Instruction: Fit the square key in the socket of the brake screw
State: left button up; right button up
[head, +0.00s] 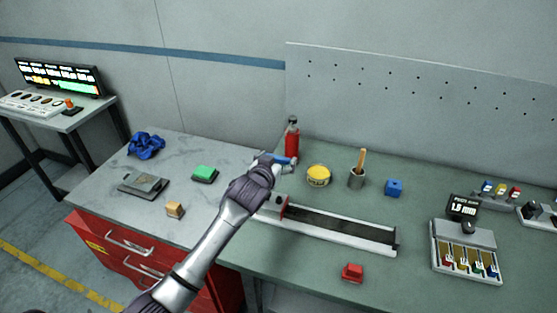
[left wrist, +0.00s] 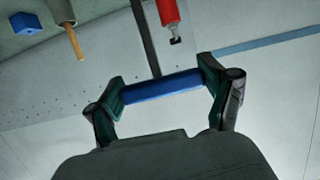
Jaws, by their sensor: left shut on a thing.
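My left gripper (head: 278,162) is raised over the bench near the left end of the long rail. In the left wrist view it (left wrist: 163,87) is shut across a blue cylindrical handle (left wrist: 160,88), which spans between its two fingers. The handle, seemingly the square key's, also shows as a blue piece (head: 284,160) in the head view. The key's square end cannot be made out. The brake screw's socket cannot be made out. My right gripper is out of view.
A red bottle (head: 292,140), yellow tin (head: 318,175), brush cup (head: 356,180) and blue cube (head: 394,187) stand behind the rail. A red block (head: 352,272) sits in front. A label unit (head: 465,252) is at right. Green bench is clear between them.

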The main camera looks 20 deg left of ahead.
pick_arm(q)
jog(key=shift+w+d, duration=0.2)
jog(key=shift+d, duration=0.2)
jog(key=shift+a, duration=0.15)
jog(key=shift+s+f, duration=0.15)
jog(key=shift+f, duration=0.35)
jog(key=shift+f+b, duration=1.85)
jog(key=shift+f, duration=0.55)
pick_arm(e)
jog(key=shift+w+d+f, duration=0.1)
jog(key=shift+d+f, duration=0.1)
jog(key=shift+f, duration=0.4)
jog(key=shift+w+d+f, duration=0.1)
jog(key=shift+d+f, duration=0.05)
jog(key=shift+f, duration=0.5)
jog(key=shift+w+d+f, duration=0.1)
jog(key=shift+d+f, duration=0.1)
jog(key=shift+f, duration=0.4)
